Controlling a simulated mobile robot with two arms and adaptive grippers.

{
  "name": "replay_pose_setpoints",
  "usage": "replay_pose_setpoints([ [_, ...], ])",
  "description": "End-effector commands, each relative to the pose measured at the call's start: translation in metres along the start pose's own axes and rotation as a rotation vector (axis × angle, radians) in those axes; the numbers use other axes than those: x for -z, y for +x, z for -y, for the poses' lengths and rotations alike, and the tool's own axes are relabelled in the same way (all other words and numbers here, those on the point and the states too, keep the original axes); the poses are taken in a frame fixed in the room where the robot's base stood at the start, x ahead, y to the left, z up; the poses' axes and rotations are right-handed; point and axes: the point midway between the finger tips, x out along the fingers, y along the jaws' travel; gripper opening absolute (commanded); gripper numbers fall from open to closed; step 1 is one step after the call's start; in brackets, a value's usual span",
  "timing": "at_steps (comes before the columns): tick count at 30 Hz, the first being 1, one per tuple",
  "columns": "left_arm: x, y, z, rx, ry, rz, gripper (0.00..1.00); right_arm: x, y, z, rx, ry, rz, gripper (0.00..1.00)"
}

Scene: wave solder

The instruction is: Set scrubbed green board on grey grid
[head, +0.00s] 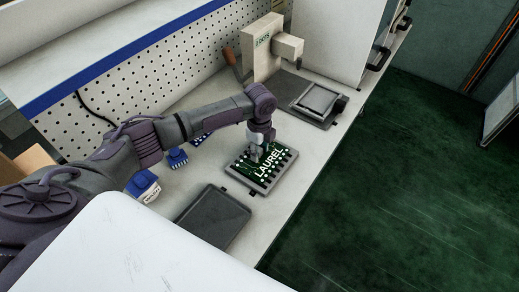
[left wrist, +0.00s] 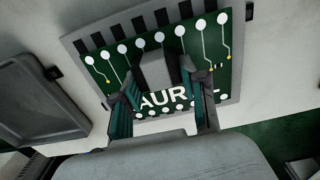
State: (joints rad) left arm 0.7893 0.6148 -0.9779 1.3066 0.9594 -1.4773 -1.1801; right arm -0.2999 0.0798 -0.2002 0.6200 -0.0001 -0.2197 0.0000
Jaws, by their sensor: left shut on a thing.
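The green board (head: 270,175) is marked LAUREL and has white round pads. It lies flat within a grey frame with dark bars along one side (head: 240,180); this also shows in the left wrist view (left wrist: 85,40). My left gripper (head: 262,148) points down over the board, shut on a grey block that stands up from the board's middle. In the left wrist view the fingers (left wrist: 158,85) are on either side of this block. I cannot tell whether the board is resting or slightly raised. My right gripper is not in view.
A dark empty tray (head: 214,218) lies nearer on the white bench. A beige machine (head: 264,45) with a dark square fixture (head: 318,101) stands beyond. A blue-and-white container (head: 144,187) and a blue item (head: 177,158) are left of the board. The bench's right edge drops to the green floor.

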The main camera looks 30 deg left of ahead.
Motion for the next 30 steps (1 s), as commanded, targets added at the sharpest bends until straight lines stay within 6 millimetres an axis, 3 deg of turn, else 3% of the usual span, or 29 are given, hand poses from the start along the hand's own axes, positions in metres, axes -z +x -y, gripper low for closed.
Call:
replay_pose_setpoints([
  [13,0.0,0.0073,0.0001,0.0,0.0,0.0,0.0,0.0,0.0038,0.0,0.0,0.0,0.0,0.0],
  [14,0.0,0.0067,0.0002,0.001,0.0,0.0,0.48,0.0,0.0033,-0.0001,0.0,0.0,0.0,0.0],
  [18,0.0,0.0065,0.0002,0.001,0.0,0.0,0.71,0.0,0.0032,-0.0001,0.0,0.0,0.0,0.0],
  [30,0.0,0.0066,0.0,0.0,0.0,0.0,0.72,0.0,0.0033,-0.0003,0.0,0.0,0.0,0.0],
])
